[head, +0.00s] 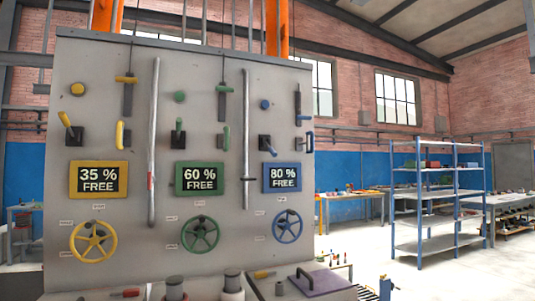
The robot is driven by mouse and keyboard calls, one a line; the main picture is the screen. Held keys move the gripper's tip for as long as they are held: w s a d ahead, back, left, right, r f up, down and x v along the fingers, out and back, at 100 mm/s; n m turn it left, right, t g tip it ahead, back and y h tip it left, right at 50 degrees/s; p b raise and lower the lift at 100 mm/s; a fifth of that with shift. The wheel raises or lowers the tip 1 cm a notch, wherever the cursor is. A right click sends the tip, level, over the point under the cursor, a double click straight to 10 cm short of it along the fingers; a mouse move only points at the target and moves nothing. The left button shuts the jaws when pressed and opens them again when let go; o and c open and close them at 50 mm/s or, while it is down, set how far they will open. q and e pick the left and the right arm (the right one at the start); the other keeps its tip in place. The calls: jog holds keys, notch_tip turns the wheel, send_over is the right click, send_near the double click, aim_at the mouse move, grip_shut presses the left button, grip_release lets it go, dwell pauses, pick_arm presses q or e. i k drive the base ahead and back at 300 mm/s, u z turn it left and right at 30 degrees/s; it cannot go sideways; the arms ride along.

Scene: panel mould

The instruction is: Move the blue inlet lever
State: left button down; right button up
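The blue controls form the right column of the grey panel (200,130). A short blue lever (270,149) points down and to the right from a black mount. To its upper right, a blue crosswise handle (303,118) sits low on a dark vertical slide. No readable label shows which of these is the inlet lever. The blue-framed display (282,178) reads 80 % FREE. Neither of my grippers can be made out in view, and nothing touches the blue controls.
Yellow and green columns hold matching levers, displays and handwheels, including the green wheel (200,234). The blue handwheel (287,226) sits below the blue display. A bench in front holds a purple board (322,282) with a dark handle. A blue-framed shelf (438,195) stands behind right.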

aim_at(271, 149)
jog(key=u, duration=0.5)
jog(key=i, duration=0.75)
jog(key=u, duration=0.3)
